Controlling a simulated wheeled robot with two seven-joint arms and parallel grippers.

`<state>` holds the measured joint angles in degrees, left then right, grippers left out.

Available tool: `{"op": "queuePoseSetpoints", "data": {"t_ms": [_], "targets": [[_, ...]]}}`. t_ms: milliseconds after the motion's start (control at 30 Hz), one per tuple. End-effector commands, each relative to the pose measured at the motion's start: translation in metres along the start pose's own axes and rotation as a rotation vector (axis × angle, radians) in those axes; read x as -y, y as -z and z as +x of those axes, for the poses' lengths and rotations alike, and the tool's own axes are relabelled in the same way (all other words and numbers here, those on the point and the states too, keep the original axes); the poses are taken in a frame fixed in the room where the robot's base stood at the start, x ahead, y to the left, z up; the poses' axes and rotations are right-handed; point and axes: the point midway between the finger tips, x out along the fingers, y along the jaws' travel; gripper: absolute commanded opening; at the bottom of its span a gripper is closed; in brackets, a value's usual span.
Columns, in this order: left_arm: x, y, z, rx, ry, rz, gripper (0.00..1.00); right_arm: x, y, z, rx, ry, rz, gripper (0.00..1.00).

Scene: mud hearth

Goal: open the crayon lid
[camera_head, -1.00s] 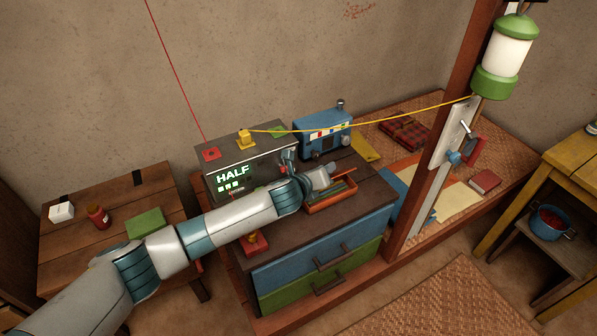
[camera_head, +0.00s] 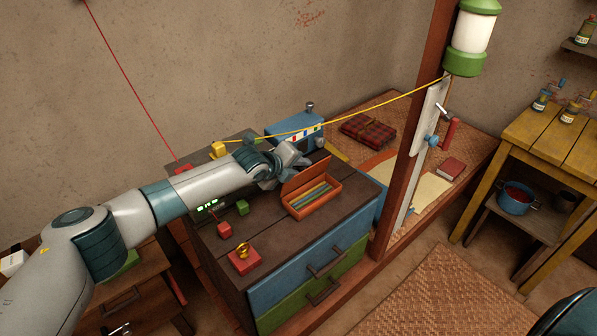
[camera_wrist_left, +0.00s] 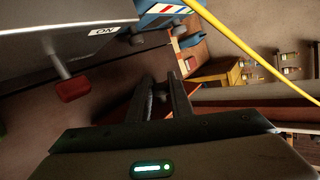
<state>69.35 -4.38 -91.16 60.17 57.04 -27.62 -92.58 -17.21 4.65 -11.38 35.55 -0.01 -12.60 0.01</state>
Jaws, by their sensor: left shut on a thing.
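The orange crayon box (camera_head: 318,203) sits on the dark top of the blue and green drawer chest. Its lid (camera_head: 307,173) stands raised along the back edge, tilted up. Several crayons (camera_head: 314,195) show in the box. My left gripper (camera_head: 301,161) is at the upper edge of the lid, shut on it. In the left wrist view the two dark fingers (camera_wrist_left: 163,88) are close together, with orange-brown surface beside them; the grip itself is mostly hidden. My right gripper is not in view.
A blue device (camera_head: 295,128) stands behind the box. A red block with a yellow ring (camera_head: 243,260) and small red and green blocks are on the chest's left. The chest's front top is clear.

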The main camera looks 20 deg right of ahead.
Motion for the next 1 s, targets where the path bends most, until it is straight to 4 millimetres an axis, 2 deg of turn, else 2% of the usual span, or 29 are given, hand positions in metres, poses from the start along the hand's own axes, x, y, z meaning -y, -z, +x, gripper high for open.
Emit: {"op": "queuePoseSetpoints", "data": {"t_ms": [533, 567, 600, 633, 1000], "targets": [[-0.0013, 0.0010, 0.0002, -0.015, -0.003, -0.019, 0.00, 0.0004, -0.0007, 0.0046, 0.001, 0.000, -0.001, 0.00], [-0.0013, 0.0010, 0.0002, -0.015, -0.003, -0.019, 0.24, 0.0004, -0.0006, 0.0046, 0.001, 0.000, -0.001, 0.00], [-0.0013, 0.0010, 0.0003, -0.015, -0.002, -0.019, 0.33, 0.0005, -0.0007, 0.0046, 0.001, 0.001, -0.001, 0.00], [-0.0013, 0.0010, 0.0003, -0.015, -0.002, -0.019, 0.39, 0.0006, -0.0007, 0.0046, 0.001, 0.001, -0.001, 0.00], [-0.0009, 0.0006, -0.0007, -0.015, -0.002, -0.018, 0.39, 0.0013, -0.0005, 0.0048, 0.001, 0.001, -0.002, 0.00]]}}
